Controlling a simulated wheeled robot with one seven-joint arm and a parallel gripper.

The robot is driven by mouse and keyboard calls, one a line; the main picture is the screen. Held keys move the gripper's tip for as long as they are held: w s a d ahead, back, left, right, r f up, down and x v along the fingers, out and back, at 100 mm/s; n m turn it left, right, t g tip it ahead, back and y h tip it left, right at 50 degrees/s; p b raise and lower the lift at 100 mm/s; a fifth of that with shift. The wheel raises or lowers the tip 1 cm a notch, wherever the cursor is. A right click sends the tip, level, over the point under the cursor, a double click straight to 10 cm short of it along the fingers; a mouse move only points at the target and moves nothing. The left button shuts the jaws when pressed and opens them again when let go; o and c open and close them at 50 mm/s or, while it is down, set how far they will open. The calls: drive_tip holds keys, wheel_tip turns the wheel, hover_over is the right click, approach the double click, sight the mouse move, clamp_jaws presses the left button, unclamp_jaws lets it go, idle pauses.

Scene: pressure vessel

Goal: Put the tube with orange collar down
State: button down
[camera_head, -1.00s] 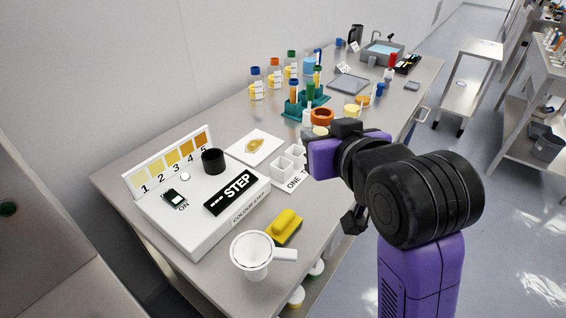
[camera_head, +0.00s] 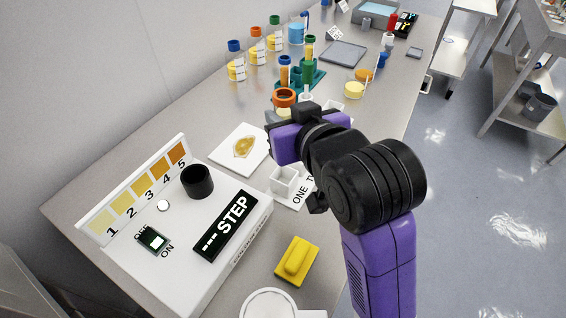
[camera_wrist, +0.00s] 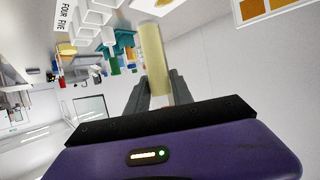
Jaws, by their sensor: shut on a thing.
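The tube with the orange collar shows in the head view as an orange ring (camera_head: 284,97) with a pale yellow part below it, at the far side of my gripper (camera_head: 277,127). In the wrist view the pale yellow tube (camera_wrist: 153,55) stands out between the dark fingers of my gripper (camera_wrist: 160,93), which is shut on it. The collar cannot be made out in the wrist view. In the head view my wrist hides the fingertips and the tube's lower part. I cannot tell how high the tube is above the bench.
A white card with an amber patch (camera_head: 241,147) and white square cups (camera_head: 288,181) lie near my gripper. Behind stand a teal rack (camera_head: 314,77) and capped bottles (camera_head: 236,62). Bare bench shows left of the card.

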wheel_tip(320, 180, down, 12)
drive_tip(key=shift+s+f+b, duration=0.1)
drive_tip(key=shift+f+b, duration=0.05)
drive_tip(key=shift+b, duration=0.2)
drive_tip(key=shift+f, duration=0.1)
drive_tip(key=c, duration=1.1)
unclamp_jaws()
drive_tip(key=shift+r, duration=0.2)
drive_tip(key=v, duration=1.2)
drive_tip(key=shift+p, duration=0.4)
drive_tip(key=shift+f, duration=0.1)
